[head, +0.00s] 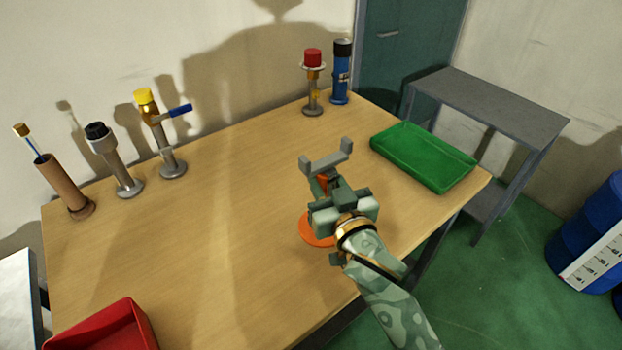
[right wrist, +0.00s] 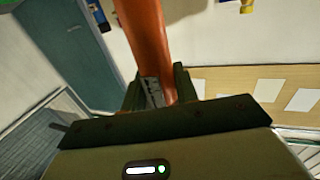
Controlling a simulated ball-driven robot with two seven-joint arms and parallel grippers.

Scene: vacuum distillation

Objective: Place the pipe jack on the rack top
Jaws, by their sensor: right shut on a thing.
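The pipe jack (head: 328,162) has a grey forked head, an orange post and a round orange base. It is upright over the wooden table, its base partly hidden behind my gripper; I cannot tell whether the base touches the table. My right gripper (head: 326,190) is shut on the post below the fork. In the right wrist view the orange post (right wrist: 146,38) stands between the fingers. The rack, with its flat, bare grey top (head: 490,105), stands beyond the table's right end. My left gripper is not in view.
A green tray (head: 423,157) lies at the table's right end, between jack and rack. Red-topped (head: 313,82) and blue (head: 341,72) cylinders stand at the back. Several fittings stand along the left rear edge. A red bin (head: 105,328) is front left. A blue drum (head: 592,235) stands right.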

